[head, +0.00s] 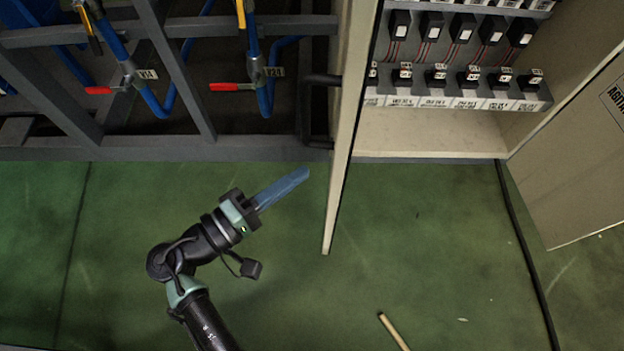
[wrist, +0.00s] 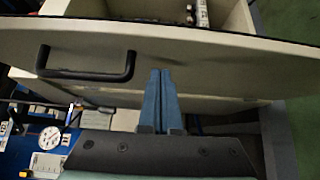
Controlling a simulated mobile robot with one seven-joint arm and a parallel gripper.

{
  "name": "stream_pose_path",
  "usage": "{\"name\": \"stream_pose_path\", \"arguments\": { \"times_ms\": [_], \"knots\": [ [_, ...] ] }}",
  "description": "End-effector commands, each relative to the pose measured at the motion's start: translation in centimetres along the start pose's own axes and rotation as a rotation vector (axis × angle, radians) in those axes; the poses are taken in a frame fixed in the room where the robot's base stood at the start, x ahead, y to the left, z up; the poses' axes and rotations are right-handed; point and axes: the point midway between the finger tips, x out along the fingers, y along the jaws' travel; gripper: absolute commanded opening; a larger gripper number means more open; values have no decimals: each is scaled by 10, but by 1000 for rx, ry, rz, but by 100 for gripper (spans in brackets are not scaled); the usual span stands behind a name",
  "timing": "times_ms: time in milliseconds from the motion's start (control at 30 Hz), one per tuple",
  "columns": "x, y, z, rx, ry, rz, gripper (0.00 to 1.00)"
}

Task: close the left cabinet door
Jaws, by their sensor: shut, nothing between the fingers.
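The left cabinet door (head: 345,125) stands open, swung out toward me and seen nearly edge-on in the head view. Its dark handle (head: 308,110) is on the door's left face. My gripper (head: 303,174) is shut and empty, left of the door and nearer than the handle, with its blue fingers pointing at the door. In the wrist view the door (wrist: 210,62) spans the picture, with the handle (wrist: 85,72) left of my fingertips (wrist: 161,73). The fingertips overlap the door's face there; I cannot tell if they touch it.
The open cabinet (head: 430,143) holds rows of labelled switches (head: 455,92). Its right door (head: 573,160) is also open. A pipe frame with red-handled valves (head: 232,87) stands at the left. A stick (head: 394,331) and a dark cable (head: 528,256) lie on the green floor.

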Motion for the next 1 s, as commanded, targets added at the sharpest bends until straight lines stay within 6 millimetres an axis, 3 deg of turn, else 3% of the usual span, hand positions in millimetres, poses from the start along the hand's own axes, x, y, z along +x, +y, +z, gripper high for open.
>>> {"name": "stream_pose_path", "arguments": {
  "times_ms": [200, 767, 1000],
  "knots": [
    [18, -1, 20, -3, 0, -1, 0],
    [22, 0, 25, -3, 6, -1, 0],
    [38, 1, 44, -6, 52, -1, 0]
  ]
}}
